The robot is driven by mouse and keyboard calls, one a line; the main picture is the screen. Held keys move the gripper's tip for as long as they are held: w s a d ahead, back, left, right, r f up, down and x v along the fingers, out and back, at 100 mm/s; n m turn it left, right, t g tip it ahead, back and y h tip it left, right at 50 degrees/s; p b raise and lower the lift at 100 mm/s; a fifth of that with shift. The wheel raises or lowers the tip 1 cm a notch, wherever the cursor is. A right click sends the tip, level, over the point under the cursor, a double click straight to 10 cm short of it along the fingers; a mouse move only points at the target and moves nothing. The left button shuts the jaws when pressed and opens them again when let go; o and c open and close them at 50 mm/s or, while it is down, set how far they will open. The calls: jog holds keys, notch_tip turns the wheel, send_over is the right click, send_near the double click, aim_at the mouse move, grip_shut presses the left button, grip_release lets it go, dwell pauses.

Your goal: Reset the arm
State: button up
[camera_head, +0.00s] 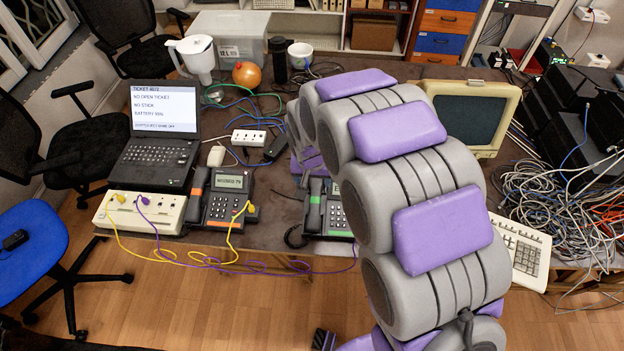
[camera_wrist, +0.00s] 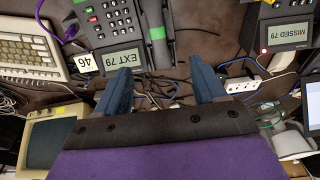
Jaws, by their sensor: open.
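My arm spans the middle and right of the head view in grey segments with purple pads, reaching over the table. My gripper shows in the wrist view (camera_wrist: 160,84), with two blue fingers spread wide and nothing between them. In the head view my arm mostly hides it. Below the fingers in the wrist view are cables and the dark tabletop. A desk phone with a green-marked handset (camera_wrist: 118,35) lies just beyond the fingertips, its display reading EXT 79. Whether the fingers touch anything is hard to tell.
The table (camera_head: 285,210) holds a laptop (camera_head: 160,140), an orange-marked phone (camera_head: 222,195), a beige box with plugged-in cables (camera_head: 142,212), a power strip (camera_head: 249,137), a monitor (camera_head: 470,112) and a keyboard (camera_head: 520,250). A cable tangle (camera_head: 560,200) lies right. Chairs stand left.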

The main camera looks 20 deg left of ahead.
dwell(0.4)
jog(key=s+d+r+m+g+h, duration=0.1)
jog(key=s+d+r, duration=0.45)
jog(key=d, duration=0.45)
jog(key=s+d+r+m+g, duration=0.1)
jog(key=s+d+r, duration=0.4)
jog(key=d, duration=0.5)
jog(key=s+d+r+g, duration=0.1)
jog(key=s+d+r, duration=0.1)
jog(key=s+d, duration=0.3)
jog(key=s+d+r+g, duration=0.1)
jog(key=s+d+r, duration=0.2)
jog(key=s, duration=1.1)
jog(key=shift+s+d+r+m+y, duration=0.15)
jog(key=shift+s+d+m+y, duration=0.2)
jog(key=shift+d, duration=0.8)
jog(key=shift+w, duration=0.1)
